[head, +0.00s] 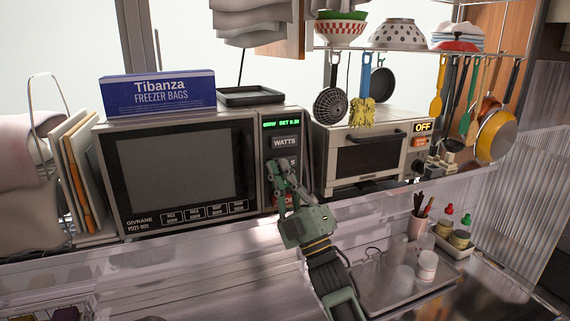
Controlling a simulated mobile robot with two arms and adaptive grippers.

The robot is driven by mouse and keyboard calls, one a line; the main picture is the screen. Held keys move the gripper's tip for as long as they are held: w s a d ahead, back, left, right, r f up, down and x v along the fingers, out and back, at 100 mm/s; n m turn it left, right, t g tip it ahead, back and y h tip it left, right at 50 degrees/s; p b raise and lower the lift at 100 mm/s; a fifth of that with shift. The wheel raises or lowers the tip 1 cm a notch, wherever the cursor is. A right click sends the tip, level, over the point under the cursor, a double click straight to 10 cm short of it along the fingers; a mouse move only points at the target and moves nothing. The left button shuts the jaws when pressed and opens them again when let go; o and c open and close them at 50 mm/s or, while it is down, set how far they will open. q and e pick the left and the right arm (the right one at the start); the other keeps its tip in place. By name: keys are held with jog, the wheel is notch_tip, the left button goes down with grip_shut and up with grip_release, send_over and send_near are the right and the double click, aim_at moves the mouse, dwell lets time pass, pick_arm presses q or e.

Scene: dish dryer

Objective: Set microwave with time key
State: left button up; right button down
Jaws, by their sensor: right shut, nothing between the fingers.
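The microwave (183,170) stands on the shelf left of centre, its door shut. Its green display (282,124) at the top of the control panel seems to read "SET 0:30", in small text. A "WATTS" key (285,142) sits below the display. My right gripper (278,168) is shut and empty, its fingertips at the panel just below the "WATTS" key. It covers most of the key below, of which only a last letter shows, and part of a red key lower down. I cannot tell whether the fingertips touch the panel. My left gripper is not in view.
A blue freezer bags box (158,92) and a black tray (250,96) lie on top of the microwave. A toaster oven (370,157) marked "OFF" stands to the right. Utensils and pans hang above it. Jars and a cup (417,227) stand lower right.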

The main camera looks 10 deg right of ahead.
jog(key=shift+w+a+b, duration=0.15)
jog(key=shift+w+b, duration=0.45)
jog(key=shift+w, duration=0.2)
dwell(0.7)
jog(key=shift+s, duration=0.1)
jog(key=shift+s+d+p, duration=0.25)
jog(key=shift+s+p, duration=0.4)
jog(key=shift+s, duration=0.5)
jog(key=s+p, duration=0.1)
jog(key=s, duration=0.1)
jog(key=s+d+p, duration=0.1)
jog(key=s, duration=0.2)
dwell(1.7)
